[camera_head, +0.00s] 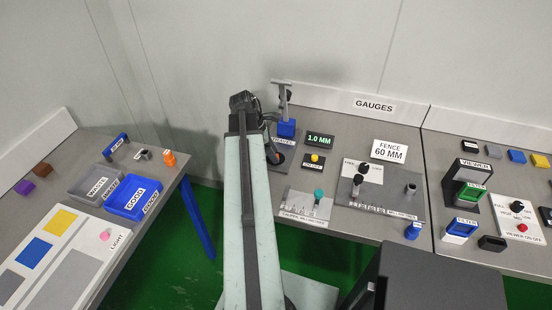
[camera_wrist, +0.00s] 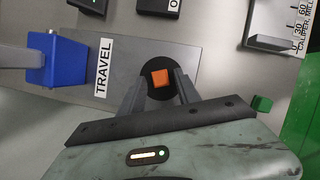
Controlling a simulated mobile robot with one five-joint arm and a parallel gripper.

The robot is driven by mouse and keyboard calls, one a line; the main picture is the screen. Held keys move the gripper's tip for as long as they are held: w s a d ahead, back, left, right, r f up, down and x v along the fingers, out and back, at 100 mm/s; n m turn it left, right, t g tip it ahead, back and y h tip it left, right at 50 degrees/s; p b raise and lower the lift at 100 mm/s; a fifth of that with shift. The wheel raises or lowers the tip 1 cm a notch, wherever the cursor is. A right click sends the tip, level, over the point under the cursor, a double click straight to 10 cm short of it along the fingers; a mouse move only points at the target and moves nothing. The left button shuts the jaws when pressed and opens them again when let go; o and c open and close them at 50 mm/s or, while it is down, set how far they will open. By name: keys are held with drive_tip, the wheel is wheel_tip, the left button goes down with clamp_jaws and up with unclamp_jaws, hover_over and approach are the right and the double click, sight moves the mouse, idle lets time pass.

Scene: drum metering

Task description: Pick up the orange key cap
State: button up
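A small orange key cap (camera_wrist: 161,79) sits on a round black disc (camera_wrist: 178,56) on the grey plate marked TRAVEL in the wrist view. My gripper (camera_wrist: 160,80) is open around it. One finger is on each side of the cap, with a gap visible at both. I cannot tell how high the fingertips are above the disc. In the head view my gripper (camera_head: 273,152) is small and dark beside my arm, over the TRAVEL station. Another orange piece (camera_head: 169,158) stands on the left table.
The blue post of the travel gauge (camera_head: 287,128) stands close behind my gripper; it is at the left of the wrist view (camera_wrist: 55,65). A 1.0 MM display (camera_head: 319,140) is to the right. Blue (camera_head: 128,200) and grey (camera_head: 92,184) trays sit on the left table.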

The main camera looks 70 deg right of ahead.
clamp_jaws()
drive_tip(key=shift+r, duration=0.1)
